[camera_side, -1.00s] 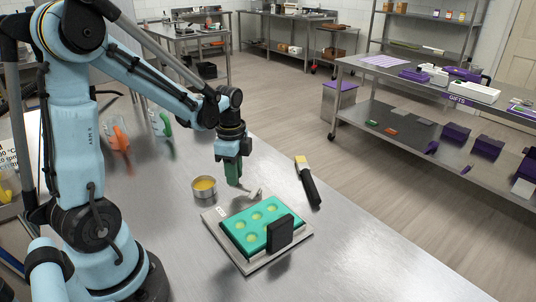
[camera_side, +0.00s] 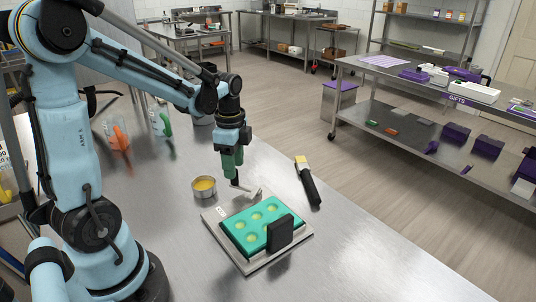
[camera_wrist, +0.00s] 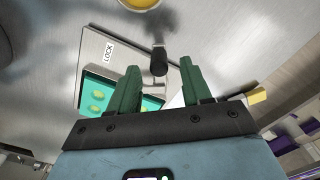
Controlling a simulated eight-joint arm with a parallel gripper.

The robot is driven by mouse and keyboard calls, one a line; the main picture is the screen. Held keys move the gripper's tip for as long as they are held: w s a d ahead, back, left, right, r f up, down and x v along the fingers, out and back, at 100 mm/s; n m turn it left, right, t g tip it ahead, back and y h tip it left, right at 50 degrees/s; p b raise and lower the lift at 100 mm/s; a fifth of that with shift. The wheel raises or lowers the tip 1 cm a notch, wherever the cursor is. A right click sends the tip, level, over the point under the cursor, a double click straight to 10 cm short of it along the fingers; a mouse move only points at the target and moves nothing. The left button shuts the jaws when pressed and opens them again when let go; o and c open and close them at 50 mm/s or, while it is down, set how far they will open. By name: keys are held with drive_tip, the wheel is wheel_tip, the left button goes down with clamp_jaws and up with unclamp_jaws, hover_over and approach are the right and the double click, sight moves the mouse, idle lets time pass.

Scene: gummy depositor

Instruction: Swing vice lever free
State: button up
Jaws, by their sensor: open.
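The vice lever (camera_side: 246,188) is a pale metal bar with an upright black knob (camera_side: 235,178), at the back edge of the vice plate (camera_side: 212,223). My gripper (camera_side: 231,170) is above the knob, its green fingers pointing down. In the wrist view, the black knob (camera_wrist: 159,60) shows in the gap between the open fingers (camera_wrist: 160,70), and I see no contact. The plate carries a LOCK label (camera_wrist: 108,53). A teal mould (camera_side: 242,235) with several pale round cavities sits on the plate, with a black jaw block (camera_side: 280,234) against its front right side.
A metal cup of yellow liquid (camera_side: 204,187) stands left of the lever. A brush with a black handle (camera_side: 310,187) lies to the right. The front right of the table is clear.

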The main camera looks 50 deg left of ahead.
wheel_tip(320, 180, up, 9)
idle(0.5)
drive_tip(key=shift+r, duration=0.1)
drive_tip(key=s+d+f+n+t, duration=0.1)
drive_tip(key=d+n+t, duration=0.2)
drive_tip(key=d+n, duration=0.2)
drive_tip(key=s+d+f+n+t, duration=0.2)
drive_tip(key=d+n+t, duration=0.2)
drive_tip(key=d, duration=0.3)
drive_tip(key=shift+d+n, duration=0.3)
drive_tip(key=shift+n, duration=0.4)
